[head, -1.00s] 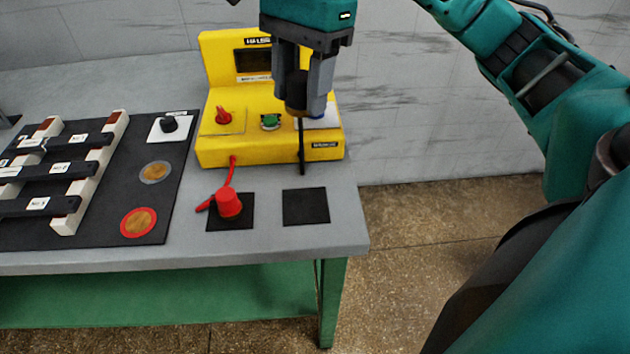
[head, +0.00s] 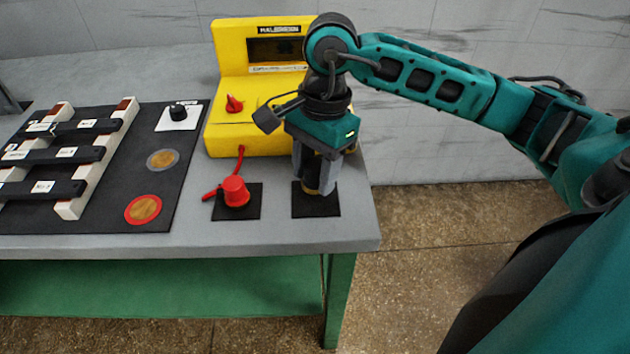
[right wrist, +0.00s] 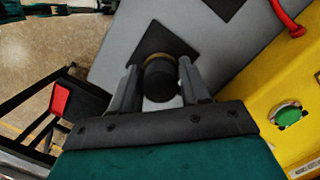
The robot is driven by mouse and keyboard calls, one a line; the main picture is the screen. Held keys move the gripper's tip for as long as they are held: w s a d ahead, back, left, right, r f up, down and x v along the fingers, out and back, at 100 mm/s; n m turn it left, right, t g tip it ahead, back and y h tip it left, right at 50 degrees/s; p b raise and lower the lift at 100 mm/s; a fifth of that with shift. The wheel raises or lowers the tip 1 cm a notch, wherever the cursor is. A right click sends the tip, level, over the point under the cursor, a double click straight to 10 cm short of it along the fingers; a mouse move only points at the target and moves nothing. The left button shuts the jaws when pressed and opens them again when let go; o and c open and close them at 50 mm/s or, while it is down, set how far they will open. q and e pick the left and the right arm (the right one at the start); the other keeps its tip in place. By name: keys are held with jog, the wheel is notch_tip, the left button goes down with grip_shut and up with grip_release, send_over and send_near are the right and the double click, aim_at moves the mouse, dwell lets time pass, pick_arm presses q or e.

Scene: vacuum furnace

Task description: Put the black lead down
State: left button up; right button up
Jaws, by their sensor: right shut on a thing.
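My right gripper (head: 317,182) points down at the right black square pad (head: 328,208) near the table's front right corner. In the right wrist view its two fingers are shut on the black lead (right wrist: 161,82), a round black knob with a brass-coloured band. The pad shows behind the lead in that view (right wrist: 168,36). The lead's end is at or just above the pad; I cannot tell if it touches. The red lead (head: 235,191) sits on the left black pad (head: 252,211), its cord running to the yellow instrument. My left gripper is out of view.
The yellow instrument (head: 228,138) with a red knob (head: 234,104) stands behind the pads, partly hidden by my arm. A black mat (head: 110,214) at left holds bars on white rails and two round discs. The table's right edge is close to the right pad.

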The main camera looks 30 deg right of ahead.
aim_at(315, 184)
jog(key=shift+f, duration=1.7)
jog(key=o, duration=0.7)
jog(key=shift+b, duration=0.35)
jog(key=o, duration=0.5)
jog(key=shift+c, duration=0.2)
jog(key=shift+r+p, duration=0.2)
jog(key=shift+p, duration=0.15)
notch_tip(315, 184, up, 12)
jog(key=d, duration=0.1)
jog(key=shift+w+d+p, duration=0.2)
jog(key=shift+d+p, duration=0.15)
jog(key=shift+f, duration=0.15)
